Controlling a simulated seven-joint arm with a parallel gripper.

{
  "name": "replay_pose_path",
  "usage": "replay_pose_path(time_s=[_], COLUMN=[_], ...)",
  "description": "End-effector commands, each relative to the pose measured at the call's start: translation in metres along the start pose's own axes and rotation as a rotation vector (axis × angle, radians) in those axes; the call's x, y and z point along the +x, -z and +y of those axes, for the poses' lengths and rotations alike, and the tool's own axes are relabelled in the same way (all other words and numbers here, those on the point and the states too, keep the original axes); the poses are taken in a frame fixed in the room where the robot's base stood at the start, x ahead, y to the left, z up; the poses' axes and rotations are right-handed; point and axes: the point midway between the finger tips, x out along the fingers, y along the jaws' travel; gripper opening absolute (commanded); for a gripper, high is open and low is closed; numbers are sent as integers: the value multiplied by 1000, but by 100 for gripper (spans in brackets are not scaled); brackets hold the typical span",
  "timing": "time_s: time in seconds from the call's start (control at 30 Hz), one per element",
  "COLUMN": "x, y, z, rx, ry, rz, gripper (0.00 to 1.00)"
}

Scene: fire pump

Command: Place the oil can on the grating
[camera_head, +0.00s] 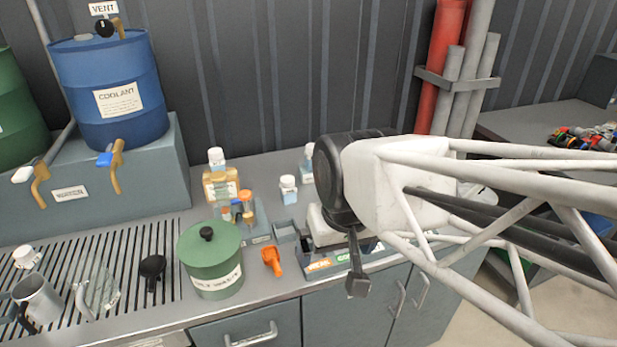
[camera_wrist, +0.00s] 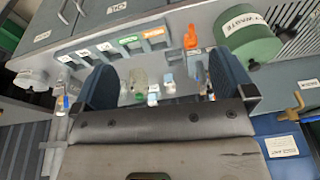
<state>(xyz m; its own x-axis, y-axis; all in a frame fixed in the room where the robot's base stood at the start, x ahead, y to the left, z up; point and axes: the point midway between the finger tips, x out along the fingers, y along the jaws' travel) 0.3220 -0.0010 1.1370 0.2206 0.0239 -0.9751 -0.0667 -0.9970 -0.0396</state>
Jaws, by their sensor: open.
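The grating (camera_head: 140,243) is a dark slotted area at the left of the counter in the head view. A corner shows at the top right of the wrist view (camera_wrist: 292,14). No object is clearly recognisable as the oil can. A small orange item (camera_head: 271,260) with a narrow end stands on the counter right of the green waste can; it also shows in the wrist view (camera_wrist: 190,38). I cannot tell whether it is the oil can. My gripper (camera_head: 357,280) is open over the labelled rack, right of the orange item. Its dark fingers (camera_wrist: 165,85) show with nothing held between them.
On the grating stand a grey mug (camera_head: 38,298), a clear jug (camera_head: 98,288) and a black funnel-like item (camera_head: 152,268). The green waste can (camera_head: 212,262) stands beside it. Bottles, including an amber one (camera_head: 220,187), stand behind. A labelled rack (camera_head: 320,264) lies under my gripper.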

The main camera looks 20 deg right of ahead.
Motion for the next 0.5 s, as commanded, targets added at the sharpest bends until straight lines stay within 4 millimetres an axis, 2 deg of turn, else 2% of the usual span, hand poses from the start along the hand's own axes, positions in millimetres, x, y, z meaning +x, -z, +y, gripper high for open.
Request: replay_pose_path(time_s=[0.27,0.5], x=[20,43], y=[33,84], z=[-11,-15], rx=[292,685], ry=[164,367], rz=[-65,-140], gripper=[100,100])
